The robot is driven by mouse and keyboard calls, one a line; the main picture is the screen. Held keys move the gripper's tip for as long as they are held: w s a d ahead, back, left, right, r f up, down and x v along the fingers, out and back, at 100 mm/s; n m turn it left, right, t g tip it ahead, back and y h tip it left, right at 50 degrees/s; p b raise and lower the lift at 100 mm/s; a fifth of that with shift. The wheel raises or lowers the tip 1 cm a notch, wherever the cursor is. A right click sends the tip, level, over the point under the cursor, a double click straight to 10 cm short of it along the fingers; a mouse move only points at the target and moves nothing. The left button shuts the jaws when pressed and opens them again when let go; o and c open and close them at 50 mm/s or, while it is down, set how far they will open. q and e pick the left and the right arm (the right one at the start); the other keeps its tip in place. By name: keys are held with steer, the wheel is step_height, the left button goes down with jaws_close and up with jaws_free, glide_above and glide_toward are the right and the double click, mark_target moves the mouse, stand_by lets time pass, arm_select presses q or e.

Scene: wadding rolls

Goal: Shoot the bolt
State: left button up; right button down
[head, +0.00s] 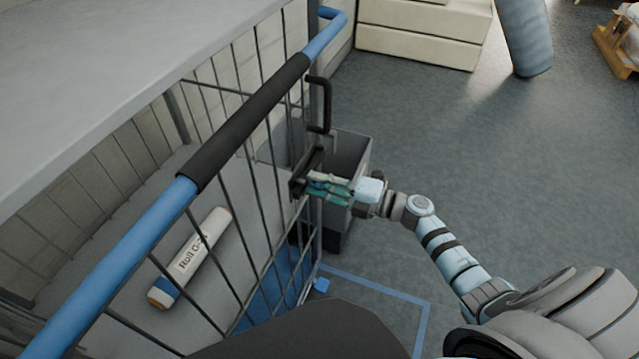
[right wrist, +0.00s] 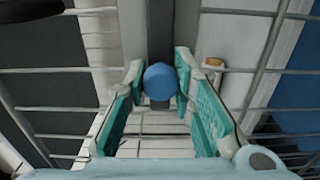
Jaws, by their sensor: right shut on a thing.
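The bolt shows as a dark fitting (head: 303,174) on the edge post of the wire cage gate, below a black pull handle (head: 321,104). In the right wrist view its round blue knob (right wrist: 160,82) sits between the green finger pads. My right gripper (head: 318,188) reaches in from the right and is shut on the knob; it also shows in the right wrist view (right wrist: 158,90). In the head view the fingers hide the knob. I cannot tell how far the bolt's rod extends. My left gripper is not in view.
The gate's wire bars (head: 262,150) and a blue-and-black push bar (head: 245,118) lie left of the gripper. A labelled roll (head: 190,258) lies inside the cage. A grey bin (head: 352,150) stands behind.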

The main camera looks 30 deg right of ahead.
mark_target(317, 166)
steer(key=w+d+b, duration=0.3)
steer(key=shift+d+f, duration=0.1)
steer(key=shift+d, duration=0.15)
steer(key=shift+a+r, duration=0.1)
steer(key=shift+r, duration=0.1)
steer(key=c, duration=1.5)
jaws_free()
steer(key=shift+c, duration=0.2)
steer(key=shift+o, duration=1)
steer(key=shift+w+d+f, duration=0.1)
steer(key=shift+d+f, duration=0.05)
steer(key=shift+d, duration=0.05)
